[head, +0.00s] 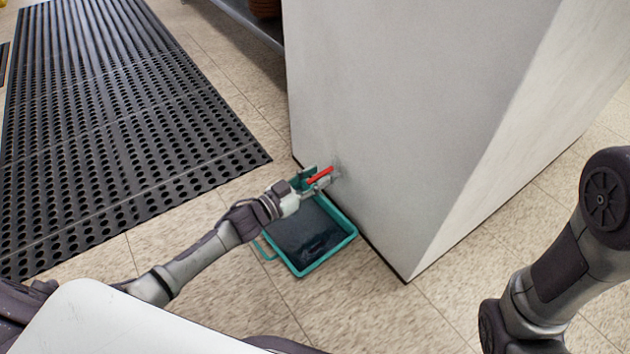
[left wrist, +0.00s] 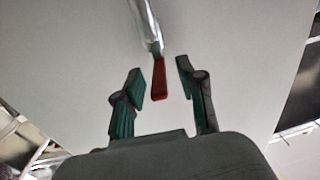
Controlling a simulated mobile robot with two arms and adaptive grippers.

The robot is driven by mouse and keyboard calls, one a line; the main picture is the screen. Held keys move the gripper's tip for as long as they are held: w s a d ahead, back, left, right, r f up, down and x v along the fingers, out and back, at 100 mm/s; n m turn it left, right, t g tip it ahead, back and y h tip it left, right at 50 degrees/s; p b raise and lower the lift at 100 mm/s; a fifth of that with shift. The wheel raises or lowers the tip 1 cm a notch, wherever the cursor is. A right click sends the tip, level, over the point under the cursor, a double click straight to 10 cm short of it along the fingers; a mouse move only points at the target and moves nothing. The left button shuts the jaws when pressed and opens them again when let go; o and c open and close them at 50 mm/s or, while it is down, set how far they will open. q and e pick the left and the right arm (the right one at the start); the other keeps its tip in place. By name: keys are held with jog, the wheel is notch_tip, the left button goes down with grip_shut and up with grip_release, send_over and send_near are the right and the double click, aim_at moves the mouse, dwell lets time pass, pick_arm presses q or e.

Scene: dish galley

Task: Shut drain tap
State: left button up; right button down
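The drain tap shows as a red lever (head: 320,175) low on the side of a pale cabinet. In the left wrist view the red lever (left wrist: 159,80) hangs from a metal pipe (left wrist: 146,25). My left gripper (head: 312,178) is at the tap. In the left wrist view its green-padded fingers (left wrist: 160,84) are apart, one on each side of the lever's end, with gaps showing on both sides. My right gripper is not in view; only part of my right arm shows at the right of the head view.
A teal tray (head: 347,232) with dark contents stands on the tiled floor below the tap, against the cabinet (head: 400,110). A black perforated mat (head: 110,130) lies at the left. Floor in front of the tray is clear.

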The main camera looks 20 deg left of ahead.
pick_arm(q)
jog(key=shift+c, duration=0.2)
grip_shut()
jog(key=shift+d, duration=0.1)
